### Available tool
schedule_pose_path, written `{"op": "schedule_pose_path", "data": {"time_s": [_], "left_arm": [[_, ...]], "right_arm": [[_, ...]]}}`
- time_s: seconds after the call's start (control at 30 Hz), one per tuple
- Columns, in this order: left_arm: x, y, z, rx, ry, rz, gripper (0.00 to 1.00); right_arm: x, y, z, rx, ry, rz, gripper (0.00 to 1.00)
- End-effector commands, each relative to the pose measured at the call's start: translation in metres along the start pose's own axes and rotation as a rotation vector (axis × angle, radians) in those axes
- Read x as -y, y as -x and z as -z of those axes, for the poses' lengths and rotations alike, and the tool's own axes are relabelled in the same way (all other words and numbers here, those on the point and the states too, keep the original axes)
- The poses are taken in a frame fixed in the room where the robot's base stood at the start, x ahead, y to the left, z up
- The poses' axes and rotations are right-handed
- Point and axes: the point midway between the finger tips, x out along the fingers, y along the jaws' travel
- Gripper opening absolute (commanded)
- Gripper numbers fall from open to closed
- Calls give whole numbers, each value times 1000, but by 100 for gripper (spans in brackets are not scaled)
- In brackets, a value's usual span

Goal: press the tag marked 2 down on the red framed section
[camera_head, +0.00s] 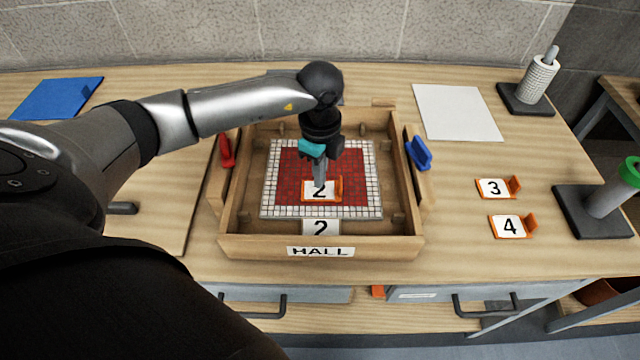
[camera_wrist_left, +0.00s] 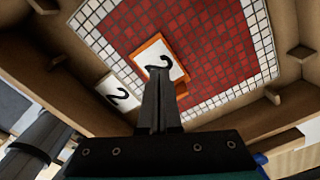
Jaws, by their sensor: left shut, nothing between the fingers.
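The tag marked 2 (camera_head: 309,193) is a white plate on an orange base with an upright orange tab at its right. It lies on the lower part of the red tiled section (camera_head: 290,165), which has a white tile border. In the left wrist view the tag (camera_wrist_left: 176,68) sits near the red section's edge. My left gripper (camera_head: 319,182) points down over the tag, fingers shut and empty. Its tips (camera_wrist_left: 159,72) overlap the plate and hide part of the numeral; I cannot tell whether they touch it. My right gripper is not in view.
A wooden tray (camera_head: 240,243) labelled HALL surrounds the panel, with a white card marked 2 (camera_head: 320,228) at its front. Red (camera_head: 227,151) and blue (camera_head: 418,153) clips flank it. Tags 3 (camera_head: 493,188) and 4 (camera_head: 508,227) lie right, with clear table between.

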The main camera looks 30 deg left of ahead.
Motion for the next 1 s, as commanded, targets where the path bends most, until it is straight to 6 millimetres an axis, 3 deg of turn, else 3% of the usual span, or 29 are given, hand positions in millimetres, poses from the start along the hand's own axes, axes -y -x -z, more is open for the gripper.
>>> {"op": "schedule_pose_path", "data": {"time_s": [0.63, 1.0], "left_arm": [[0, 56, 0, 0, 0, 1, 0], [0, 59, 0, 0, 0, 0, 0]], "right_arm": [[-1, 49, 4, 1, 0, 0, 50], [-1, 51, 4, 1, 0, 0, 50]]}}
